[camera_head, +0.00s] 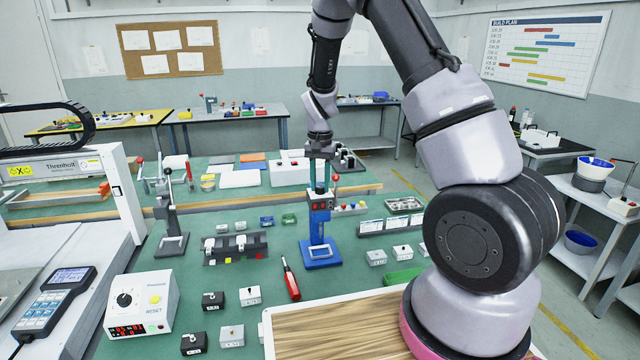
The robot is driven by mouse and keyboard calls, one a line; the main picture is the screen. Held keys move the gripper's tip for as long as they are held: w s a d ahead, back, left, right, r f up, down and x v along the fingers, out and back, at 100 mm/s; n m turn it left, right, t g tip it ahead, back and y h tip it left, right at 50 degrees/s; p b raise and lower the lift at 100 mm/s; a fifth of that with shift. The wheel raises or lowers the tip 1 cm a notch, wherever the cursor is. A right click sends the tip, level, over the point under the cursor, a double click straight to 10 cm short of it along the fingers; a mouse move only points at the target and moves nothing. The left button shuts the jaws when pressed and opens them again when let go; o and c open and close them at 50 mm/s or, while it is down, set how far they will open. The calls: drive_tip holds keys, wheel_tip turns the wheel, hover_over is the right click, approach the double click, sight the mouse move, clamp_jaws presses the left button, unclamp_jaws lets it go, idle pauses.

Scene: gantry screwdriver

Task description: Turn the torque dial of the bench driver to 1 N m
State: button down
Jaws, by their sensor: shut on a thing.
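A blue bench driver (321,217) stands upright on the green bench, with a blue frame-shaped foot and small red details on its head. My gripper (320,182) points straight down at the top of this driver. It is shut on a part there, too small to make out. The torque dial and its scale cannot be read at this distance, and the fingers cover the top of the head.
A red screwdriver (290,280) and several small black and white blocks lie in front of the driver. A dark fixture (236,247) is to its left, a grey press stand (169,215) further left. My arm covers the right side. A wood-patterned tray (340,322) lies at the front.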

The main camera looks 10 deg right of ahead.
sight(321, 187)
drive_tip(key=n, duration=0.3)
drive_tip(key=shift+n, duration=2.2)
drive_tip(key=c, duration=0.6)
unclamp_jaws()
wheel_tip(321, 187, up, 11)
drive_tip(key=shift+f, duration=0.1)
